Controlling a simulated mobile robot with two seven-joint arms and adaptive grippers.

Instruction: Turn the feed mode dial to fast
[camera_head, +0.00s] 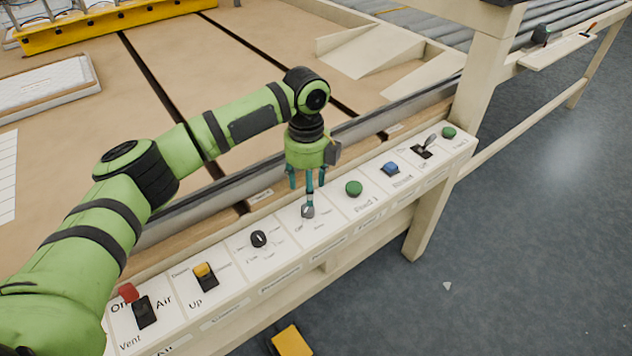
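A row of controls runs along the pale panel (330,220) at the table's front edge. My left gripper (307,193) points down over the middle of it, its teal fingers spread apart. The nearest finger comes down at a small grey knob (307,212); I cannot tell whether it touches. A black round dial (259,239) with a light pointer mark sits to the left of that knob, clear of the gripper. The printing around both is too small to read surely, so I cannot tell which is the feed mode dial. My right gripper is not in view.
Left on the panel are a yellow-topped switch (205,276) and a red-topped Air/Vent switch (143,309). A post (480,70) rises behind.

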